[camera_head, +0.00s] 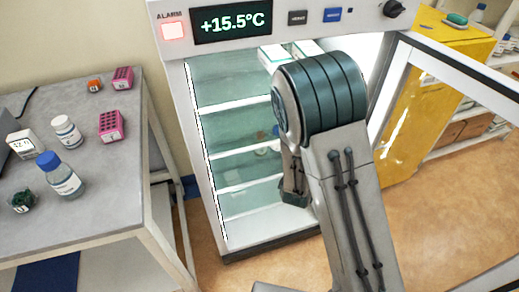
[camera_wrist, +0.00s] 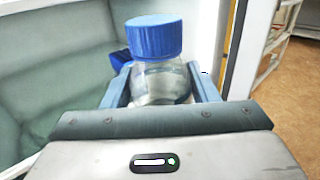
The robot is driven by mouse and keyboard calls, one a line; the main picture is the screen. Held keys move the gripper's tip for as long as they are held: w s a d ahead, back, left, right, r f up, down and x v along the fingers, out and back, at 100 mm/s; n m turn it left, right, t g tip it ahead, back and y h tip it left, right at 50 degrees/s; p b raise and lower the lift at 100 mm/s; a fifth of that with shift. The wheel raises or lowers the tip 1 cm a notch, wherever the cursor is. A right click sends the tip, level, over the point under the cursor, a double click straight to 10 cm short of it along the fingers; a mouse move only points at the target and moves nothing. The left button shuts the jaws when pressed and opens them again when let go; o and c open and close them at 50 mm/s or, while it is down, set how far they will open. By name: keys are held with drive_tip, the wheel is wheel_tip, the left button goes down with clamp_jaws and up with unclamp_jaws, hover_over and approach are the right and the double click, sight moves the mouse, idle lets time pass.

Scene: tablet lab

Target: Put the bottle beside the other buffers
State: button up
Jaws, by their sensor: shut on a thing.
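My gripper (camera_wrist: 160,88) is shut on a clear bottle (camera_wrist: 163,84) with a blue screw cap, one finger on each side of its body. The bottle looks upright in the wrist view. Another blue thing (camera_wrist: 121,59) shows just behind it to the left, partly hidden. In the head view my gripper (camera_head: 294,190) is at the front of the open fridge (camera_head: 228,172), largely hidden by my arm, and the held bottle cannot be made out. Small blue and orange items (camera_head: 262,151) sit on a fridge shelf, partly covered by my arm.
The fridge door (camera_head: 455,68) stands open at the right, near a yellow cabinet (camera_head: 425,95). The fridge display reads +15.5°C, with a red alarm light (camera_head: 173,30). A grey table (camera_head: 125,185) at left holds another blue-capped bottle (camera_head: 66,182), a white jar (camera_head: 66,134) and pink racks (camera_head: 111,126).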

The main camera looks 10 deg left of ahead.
drive_tip(key=s+a+f+n+y+b, duration=0.1)
drive_tip(key=s+a+f+y+b, duration=0.15)
drive_tip(key=a+f+b, duration=0.75)
drive_tip(key=s+a+f+n+y+b, duration=0.1)
drive_tip(key=s+a+f+b, duration=0.2)
drive_tip(key=a+f+b, duration=0.75)
hover_over(240, 162)
drive_tip(key=s+d, duration=0.2)
drive_tip(key=s, duration=0.1)
drive_tip(key=shift+s+d+f+b, duration=0.1)
drive_tip(key=shift+s+f+b, duration=0.1)
drive_tip(key=shift+f+b, duration=0.45)
drive_tip(key=shift+y, duration=0.35)
drive_tip(key=w, duration=0.1)
drive_tip(key=w+a, duration=0.2)
drive_tip(key=shift+w+a+f, duration=0.1)
drive_tip(key=shift+w+f, duration=0.15)
drive_tip(key=shift+f, duration=0.1)
drive_tip(key=shift+s+f+b, duration=0.1)
drive_tip(key=shift+b, duration=0.25)
drive_tip(key=shift+f, duration=0.15)
drive_tip(key=o, duration=1.3)
drive_tip(key=shift+n, duration=0.3)
